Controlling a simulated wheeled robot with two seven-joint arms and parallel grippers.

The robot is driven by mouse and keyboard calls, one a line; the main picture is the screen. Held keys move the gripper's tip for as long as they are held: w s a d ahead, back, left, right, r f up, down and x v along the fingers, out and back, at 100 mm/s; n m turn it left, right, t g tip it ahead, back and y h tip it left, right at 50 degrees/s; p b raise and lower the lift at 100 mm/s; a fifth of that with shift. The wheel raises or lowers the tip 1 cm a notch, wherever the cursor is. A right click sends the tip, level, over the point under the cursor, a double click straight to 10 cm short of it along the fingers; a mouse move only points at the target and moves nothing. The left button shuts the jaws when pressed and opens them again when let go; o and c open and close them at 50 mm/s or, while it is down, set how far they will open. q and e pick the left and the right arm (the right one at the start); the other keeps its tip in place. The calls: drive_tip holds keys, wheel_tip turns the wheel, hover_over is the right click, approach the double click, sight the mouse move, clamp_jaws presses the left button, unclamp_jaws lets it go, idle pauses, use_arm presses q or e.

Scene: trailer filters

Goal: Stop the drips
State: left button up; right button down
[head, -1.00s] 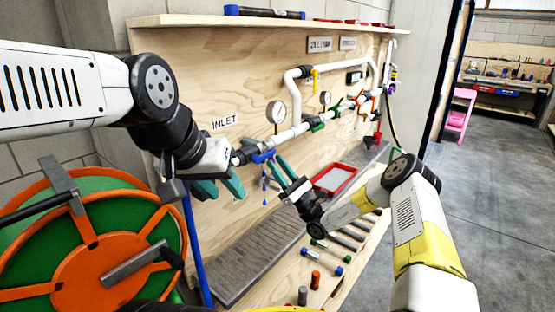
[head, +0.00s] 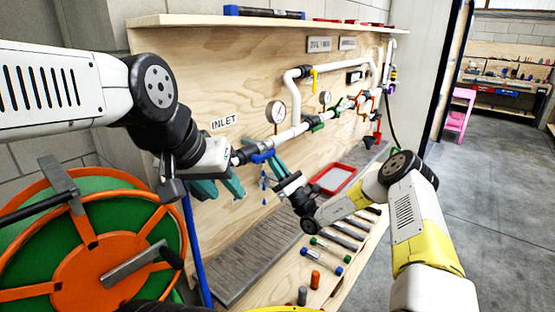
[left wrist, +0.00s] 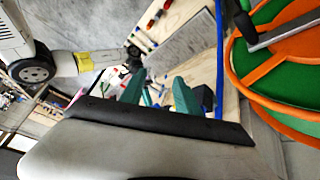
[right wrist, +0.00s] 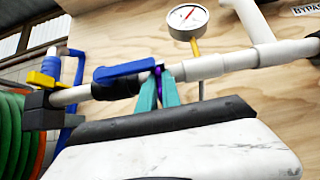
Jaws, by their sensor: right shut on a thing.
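A white pipe run (head: 290,135) with an INLET sign (head: 223,122) at its left end is mounted on a plywood panel. A blue valve handle (head: 262,157) sits on the pipe near the inlet, and it shows in the right wrist view (right wrist: 122,71). Blue drops (head: 263,187) hang in the air below it. My right gripper (right wrist: 158,78) is at the handle's right end, with its teal fingers closed on a bluish-purple part there, seemingly the handle's end. My left gripper (left wrist: 158,90) is open and empty, left of the valve and below the INLET sign.
A round gauge (head: 276,112) stands above the pipe. A grated drain (head: 260,255), a red tray (head: 333,179) and several tools lie on the bench below. A green and orange hose reel (head: 95,245) stands close at the left. The floor at right is open.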

drive_tip(key=m+t+h, duration=0.3)
drive_tip(key=m, duration=0.2)
drive_tip(key=shift+t, duration=0.4)
drive_tip(key=c, duration=1.5)
unclamp_jaws()
drive_tip(key=shift+c, duration=0.2)
drive_tip(key=v, duration=0.8)
drive_tip(key=shift+r, duration=0.1)
